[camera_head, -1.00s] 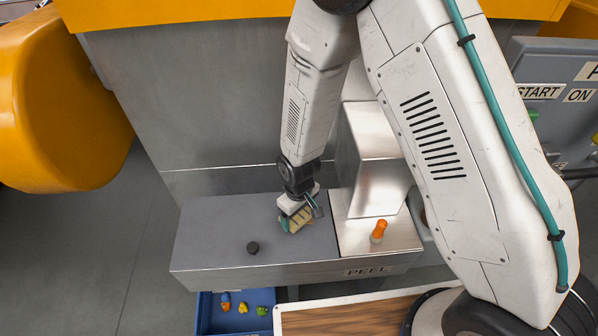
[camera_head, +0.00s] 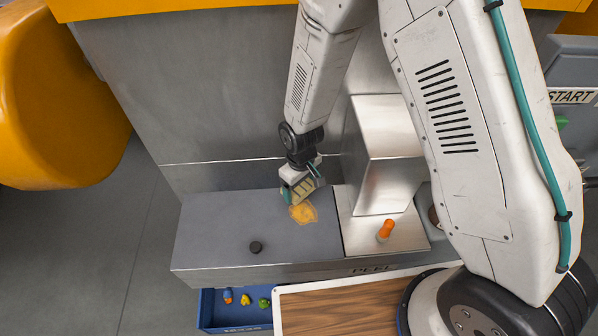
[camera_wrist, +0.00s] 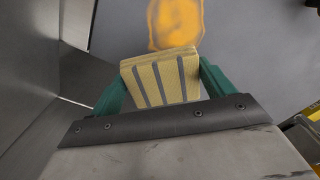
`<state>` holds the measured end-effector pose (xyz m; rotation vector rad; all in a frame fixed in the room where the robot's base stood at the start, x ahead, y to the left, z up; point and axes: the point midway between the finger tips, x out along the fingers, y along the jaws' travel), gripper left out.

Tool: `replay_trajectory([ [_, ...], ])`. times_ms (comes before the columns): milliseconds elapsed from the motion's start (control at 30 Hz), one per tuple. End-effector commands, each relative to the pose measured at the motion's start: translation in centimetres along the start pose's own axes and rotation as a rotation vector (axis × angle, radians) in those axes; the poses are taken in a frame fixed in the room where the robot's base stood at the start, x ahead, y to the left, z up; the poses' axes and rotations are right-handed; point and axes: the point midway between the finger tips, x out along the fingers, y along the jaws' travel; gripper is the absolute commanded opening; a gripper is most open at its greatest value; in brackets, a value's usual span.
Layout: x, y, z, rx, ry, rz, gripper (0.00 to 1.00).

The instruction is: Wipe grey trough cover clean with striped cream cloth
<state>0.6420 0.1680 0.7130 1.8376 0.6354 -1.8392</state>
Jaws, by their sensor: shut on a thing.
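The grey trough cover (camera_head: 225,225) is a flat lid with a dark round knob (camera_head: 256,247). An orange-yellow stain (camera_head: 304,213) lies on its right part; the stain also shows in the wrist view (camera_wrist: 176,22). My gripper (camera_head: 299,187) is at the back right of the cover, just behind the stain. Its teal fingers are shut on the striped cream cloth (camera_wrist: 162,78), a folded pad with grey stripes. The cloth also shows in the head view (camera_head: 301,188). Whether the cloth touches the cover cannot be told.
A steel box (camera_head: 385,155) stands right of the cover, with an orange-topped peg (camera_head: 385,230) on the plate before it. A blue drawer (camera_head: 215,312) with several small coloured objects is below the front edge, beside a wooden-topped board (camera_head: 350,308). The cover's left part is clear.

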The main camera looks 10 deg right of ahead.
Motion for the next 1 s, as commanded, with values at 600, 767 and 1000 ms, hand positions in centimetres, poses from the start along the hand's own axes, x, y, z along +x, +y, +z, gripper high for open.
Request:
replay_trajectory([
  [600,-5.1,0.2,0.1,0.003,0.001,0.0,0.6],
  [767,-5.2,0.2,0.1,0.003,-0.001,0.0,0.6],
  [1000,-5.2,0.2,0.1,0.003,0.0,0.0,0.6],
])
